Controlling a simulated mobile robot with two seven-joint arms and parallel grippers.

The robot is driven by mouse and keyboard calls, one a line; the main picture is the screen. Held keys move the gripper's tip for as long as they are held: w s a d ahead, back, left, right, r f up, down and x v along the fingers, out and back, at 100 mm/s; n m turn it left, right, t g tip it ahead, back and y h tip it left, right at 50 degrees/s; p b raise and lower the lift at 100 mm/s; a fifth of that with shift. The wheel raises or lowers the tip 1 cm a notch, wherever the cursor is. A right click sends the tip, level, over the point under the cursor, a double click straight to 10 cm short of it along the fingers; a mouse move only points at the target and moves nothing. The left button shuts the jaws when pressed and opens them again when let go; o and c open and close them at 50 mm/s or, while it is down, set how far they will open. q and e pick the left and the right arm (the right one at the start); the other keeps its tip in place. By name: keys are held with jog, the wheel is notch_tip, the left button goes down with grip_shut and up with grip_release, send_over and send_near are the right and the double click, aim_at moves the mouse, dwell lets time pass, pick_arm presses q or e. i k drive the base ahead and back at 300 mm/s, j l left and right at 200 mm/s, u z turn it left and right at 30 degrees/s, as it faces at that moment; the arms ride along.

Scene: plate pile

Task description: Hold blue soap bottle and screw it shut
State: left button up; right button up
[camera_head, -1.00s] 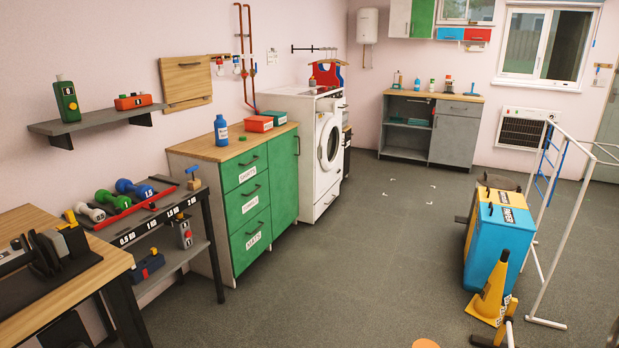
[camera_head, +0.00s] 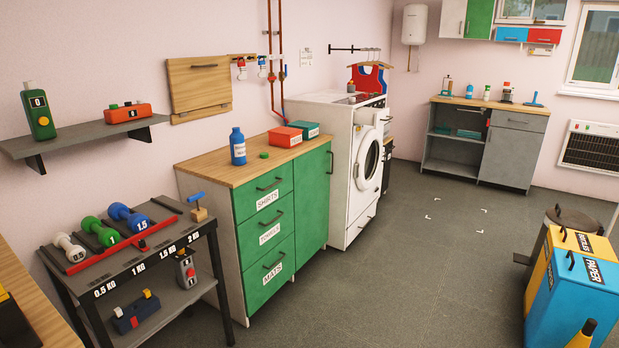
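A blue soap bottle (camera_head: 238,147) with a pale label stands upright on the wooden top (camera_head: 215,172) of the green-drawer cabinet, near its left end. A small green cap (camera_head: 264,155) lies on the same top, just right of the bottle and apart from it. The bottle's neck looks blue, with no green cap on it. Neither of my grippers is in view.
Red (camera_head: 285,136) and green (camera_head: 305,130) boxes sit behind the cap on the cabinet top. A dumbbell rack (camera_head: 150,265) stands left of the cabinet, a washing machine (camera_head: 345,185) right of it. Blue and yellow bins (camera_head: 565,305) stand at right. The floor (camera_head: 400,280) between is clear.

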aim_at(237, 138)
jog(key=i+l+u, duration=0.25)
jog(key=i, duration=0.25)
jog(key=i+l+u, duration=0.3)
jog(key=i, duration=0.2)
jog(key=i+u, duration=0.15)
jog(key=u, duration=0.45)
jog(key=i+l+u, duration=0.55)
jog(key=i+l, duration=0.3)
jog(key=i+l+u, duration=0.1)
jog(key=i+l, duration=0.15)
jog(key=l, duration=0.3)
jog(key=i+l+u, duration=0.1)
jog(key=i+l, duration=0.15)
jog(key=l, duration=0.2)
